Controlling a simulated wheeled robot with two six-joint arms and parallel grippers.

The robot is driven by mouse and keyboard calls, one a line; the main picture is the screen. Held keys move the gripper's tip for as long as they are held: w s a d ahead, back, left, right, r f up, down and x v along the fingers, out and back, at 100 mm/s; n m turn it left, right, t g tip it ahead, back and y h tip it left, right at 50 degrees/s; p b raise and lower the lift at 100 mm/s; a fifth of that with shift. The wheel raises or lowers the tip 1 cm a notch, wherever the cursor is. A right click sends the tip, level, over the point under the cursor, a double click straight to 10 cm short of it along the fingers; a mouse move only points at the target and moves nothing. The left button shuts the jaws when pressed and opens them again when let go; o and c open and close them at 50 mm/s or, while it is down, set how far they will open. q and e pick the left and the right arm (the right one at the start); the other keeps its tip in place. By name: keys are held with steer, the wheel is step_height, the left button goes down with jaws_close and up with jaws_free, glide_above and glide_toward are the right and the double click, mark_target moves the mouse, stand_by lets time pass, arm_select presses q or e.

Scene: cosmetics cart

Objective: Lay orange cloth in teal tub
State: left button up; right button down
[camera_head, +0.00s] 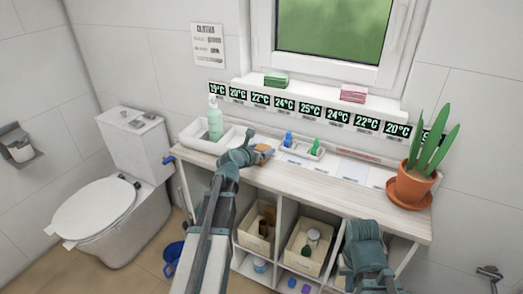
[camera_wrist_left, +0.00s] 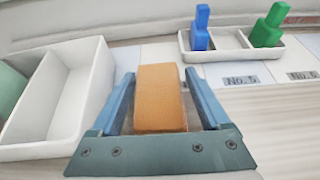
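The orange cloth (camera_wrist_left: 160,98) is a folded block between the two fingers of my left gripper (camera_wrist_left: 160,75) in the left wrist view. The fingers stand on both sides of it, close at the tips; I cannot tell whether they press on it. In the head view the left gripper (camera_head: 258,148) is low at the counter's back left, with the orange cloth (camera_head: 264,148) showing at its end. My right gripper (camera_head: 365,245) is in front of the shelves at the lower right; its fingers are hidden. I cannot make out a teal tub in either view.
A white divided tray (camera_head: 190,135) with a green pump bottle (camera_head: 215,119) is left of the left gripper. A potted plant (camera_head: 413,184) stands at the counter's right end. A blue bucket (camera_head: 172,255) is on the floor.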

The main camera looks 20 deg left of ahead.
arm_select(q)
steer(key=shift+o, duration=1.1)
